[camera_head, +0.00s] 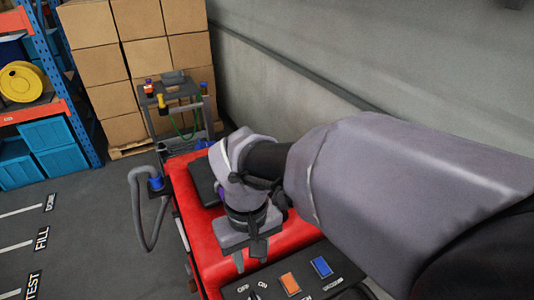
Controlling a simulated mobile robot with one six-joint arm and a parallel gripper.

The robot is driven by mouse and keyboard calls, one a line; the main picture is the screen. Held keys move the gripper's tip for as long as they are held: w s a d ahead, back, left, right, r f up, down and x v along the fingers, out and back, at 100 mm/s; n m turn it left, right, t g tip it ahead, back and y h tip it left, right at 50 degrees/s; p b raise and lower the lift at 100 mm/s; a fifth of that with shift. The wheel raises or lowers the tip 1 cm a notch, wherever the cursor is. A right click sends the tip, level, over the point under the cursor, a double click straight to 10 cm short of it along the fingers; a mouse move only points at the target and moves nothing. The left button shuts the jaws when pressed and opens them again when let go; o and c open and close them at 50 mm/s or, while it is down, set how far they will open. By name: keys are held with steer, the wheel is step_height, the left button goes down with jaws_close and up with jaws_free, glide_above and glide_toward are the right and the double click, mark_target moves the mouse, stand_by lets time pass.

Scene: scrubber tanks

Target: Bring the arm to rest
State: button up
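My arm reaches in from the right edge and covers much of the red scrubber machine (293,234). My gripper (249,257) hangs at its end, pointing down over the red top of the machine, just behind the control panel. The finger parts are small and dark here, so I cannot tell whether they are open or shut. I see nothing clearly held. Whether the gripper touches the machine is not clear.
The control panel (267,288) has an orange switch (290,284) and a blue switch (321,267). A grey hose (136,215) loops at the machine's left. A cart (172,105), stacked boxes (142,62) and a shelf with blue bins (55,143) stand behind. Floor at left is clear.

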steer(key=s+d+f+m+t+y+b, duration=0.1)
steer(key=s+d+f+m+t+b, duration=0.2)
steer(key=b, duration=0.7)
steer(key=s+d+f+m+t+y+b, duration=0.1)
steer(key=s+d+f+m+t+b, duration=0.1)
steer(key=s+d+f+m+b, duration=0.2)
steer(key=d+f+m+b, duration=0.3)
steer(key=d+f+b, duration=0.4)
steer(key=d, duration=0.2)
steer(key=shift+d+m+t, duration=0.15)
steer(key=shift+m+t, duration=0.25)
